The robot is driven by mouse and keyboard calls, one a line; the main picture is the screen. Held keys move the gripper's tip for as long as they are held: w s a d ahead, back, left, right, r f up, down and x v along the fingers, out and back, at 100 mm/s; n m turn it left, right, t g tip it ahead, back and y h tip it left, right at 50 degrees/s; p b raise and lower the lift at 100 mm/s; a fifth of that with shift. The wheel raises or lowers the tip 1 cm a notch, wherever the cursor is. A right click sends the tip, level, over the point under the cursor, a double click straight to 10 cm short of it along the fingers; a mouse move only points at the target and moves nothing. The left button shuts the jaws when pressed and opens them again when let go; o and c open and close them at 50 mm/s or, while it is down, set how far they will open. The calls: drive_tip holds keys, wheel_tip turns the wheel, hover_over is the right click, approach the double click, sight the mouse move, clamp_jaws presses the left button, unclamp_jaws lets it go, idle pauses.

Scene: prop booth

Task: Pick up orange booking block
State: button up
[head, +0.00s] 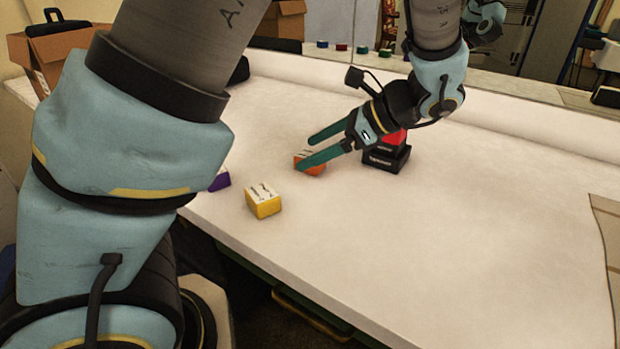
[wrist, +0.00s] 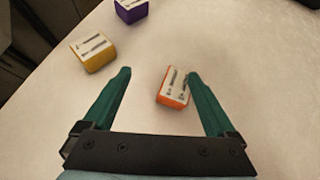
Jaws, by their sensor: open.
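The orange booking block (head: 318,170) lies on the white tabletop with a pale, marked top. In the head view my gripper's (head: 305,154) green fingers partly hide it. In the wrist view the orange block (wrist: 172,90) shows between the fingers of my gripper (wrist: 159,73), much closer to the right finger, whose tip overlaps or nearly touches its edge. The jaws are open, with a clear gap between the block and the left finger. I cannot tell exactly how high the fingertips are above the table.
A yellow block (head: 263,201) and a purple block (head: 220,180) stand left of the orange one, near the table's front edge. A black and red item (head: 386,158) sits behind my gripper. A mirror lines the back. The tabletop (head: 470,230) at right is clear.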

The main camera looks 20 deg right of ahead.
sight(310, 154)
drive_tip(key=s+d+m+t, duration=0.1)
drive_tip(key=d, duration=0.1)
drive_tip(key=s+d+m+t+b, duration=0.1)
drive_tip(key=d, duration=0.1)
drive_tip(key=s+d+m+t+b, duration=0.1)
drive_tip(key=d+t, duration=0.1)
drive_tip(key=shift+s+d+f+m, duration=0.1)
drive_tip(key=shift+d+m, duration=0.2)
drive_tip(key=shift+d, duration=0.1)
drive_tip(key=x, duration=0.5)
drive_tip(key=shift+a, duration=0.1)
drive_tip(key=shift+b+x, duration=0.35)
drive_tip(key=shift+x, duration=2.3)
drive_tip(key=shift+s+a, duration=0.15)
clamp_jaws()
